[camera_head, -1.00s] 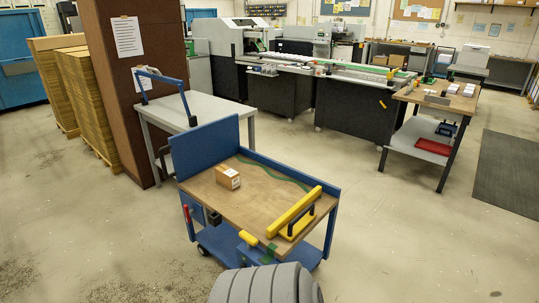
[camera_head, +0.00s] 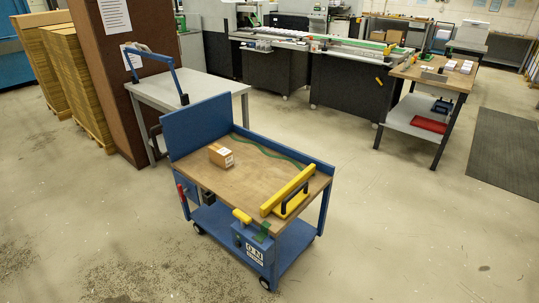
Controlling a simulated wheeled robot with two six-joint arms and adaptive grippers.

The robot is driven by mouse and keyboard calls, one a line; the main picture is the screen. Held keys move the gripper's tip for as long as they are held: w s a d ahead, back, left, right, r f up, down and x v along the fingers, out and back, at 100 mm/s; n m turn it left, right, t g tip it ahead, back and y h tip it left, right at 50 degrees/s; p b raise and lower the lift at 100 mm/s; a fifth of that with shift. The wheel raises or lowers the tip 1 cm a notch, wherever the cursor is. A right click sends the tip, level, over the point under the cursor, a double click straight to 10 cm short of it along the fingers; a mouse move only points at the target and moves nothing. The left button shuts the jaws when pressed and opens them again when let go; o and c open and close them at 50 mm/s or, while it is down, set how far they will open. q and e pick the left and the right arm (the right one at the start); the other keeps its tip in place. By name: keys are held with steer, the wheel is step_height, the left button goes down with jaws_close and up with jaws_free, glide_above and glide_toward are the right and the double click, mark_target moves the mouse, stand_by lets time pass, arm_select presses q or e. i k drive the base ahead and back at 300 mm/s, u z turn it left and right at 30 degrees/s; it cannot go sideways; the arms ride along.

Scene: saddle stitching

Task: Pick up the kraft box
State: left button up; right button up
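The kraft box (camera_head: 221,155) is a small brown carton with a white label on one side. It sits on the wooden top of a blue cart (camera_head: 230,188), towards the top's back left, near the blue upright panel. Neither of my grippers is in view, and nothing touches the box.
A yellow bar tool with a black handle (camera_head: 290,192) lies at the cart top's right end. A green strap (camera_head: 270,151) runs along its back edge. A grey table (camera_head: 190,91) and brown pillar (camera_head: 112,80) stand behind. Floor in front is clear.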

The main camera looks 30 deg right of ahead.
mark_target(221, 156)
steer(key=z, duration=0.85)
steer(key=k, duration=0.45)
steer(key=z, duration=0.85)
steer(key=k, duration=0.8)
steer(key=z, duration=0.65)
steer(key=i, duration=2)
steer(key=u, duration=0.25)
steer(key=i, duration=2.7)
steer(key=u, duration=0.4)
steer(key=i, duration=1.35)
steer(key=u, duration=0.7)
steer(key=i, duration=1)
steer(key=u, duration=1.6)
steer(key=i, duration=0.9)
steer(key=u, duration=0.95)
